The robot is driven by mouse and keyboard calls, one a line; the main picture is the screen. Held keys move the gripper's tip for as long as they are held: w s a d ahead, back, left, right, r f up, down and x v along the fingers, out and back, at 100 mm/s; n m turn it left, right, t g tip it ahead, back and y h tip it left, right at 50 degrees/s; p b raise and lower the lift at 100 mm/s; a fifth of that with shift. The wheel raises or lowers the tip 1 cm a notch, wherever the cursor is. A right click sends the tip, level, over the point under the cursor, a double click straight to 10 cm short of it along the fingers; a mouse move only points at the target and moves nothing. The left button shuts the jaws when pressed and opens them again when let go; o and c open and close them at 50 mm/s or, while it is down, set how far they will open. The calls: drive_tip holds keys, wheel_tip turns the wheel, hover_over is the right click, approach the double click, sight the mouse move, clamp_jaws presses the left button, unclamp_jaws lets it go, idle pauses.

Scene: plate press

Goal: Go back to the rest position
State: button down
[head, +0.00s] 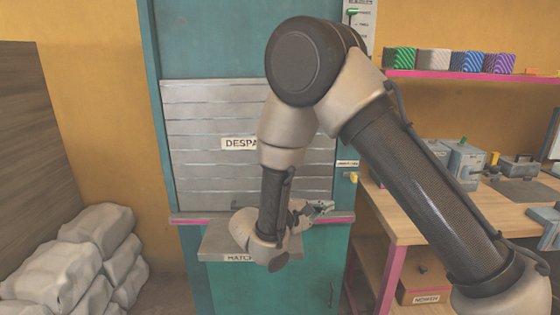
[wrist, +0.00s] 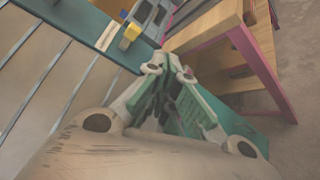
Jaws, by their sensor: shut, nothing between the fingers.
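My gripper (head: 320,208) is in front of the teal cabinet (head: 153,130), just above its pink-edged ledge, and points right. In the wrist view my gripper (wrist: 176,68) has its fingertips together with nothing between them. The slatted grey shutter labelled DESPA… (head: 200,165) is down behind my arm, and the arm hides the rest of its label. A grey shelf labelled MATC… (head: 215,245) sits below the ledge, partly hidden by my wrist.
A wooden bench (head: 395,215) with pink legs and grey machines (head: 465,160) stands at the right. A pink shelf (head: 430,74) above holds several striped blocks. Grey sacks (head: 75,260) are piled at the left. A yellow knob (wrist: 131,32) is on the cabinet's right side.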

drive_tip(key=s+d+r+m+g+y, duration=0.2)
drive_tip(key=s+d+g+y, duration=0.1)
drive_tip(key=s+d+g, duration=0.3)
drive_tip(key=s+d+r+m+g+y, duration=0.1)
drive_tip(key=s+d+r+g+y, duration=0.1)
drive_tip(key=s+d+g, duration=0.45)
drive_tip(key=s+d+r+m+t+y, duration=0.7)
drive_tip(key=s+r, duration=0.5)
drive_tip(key=s, duration=0.2)
drive_tip(key=d+m+y, duration=0.1)
drive_tip(key=d, duration=0.1)
drive_tip(key=shift+d+r+m, duration=0.35)
drive_tip(key=shift+m, duration=0.05)
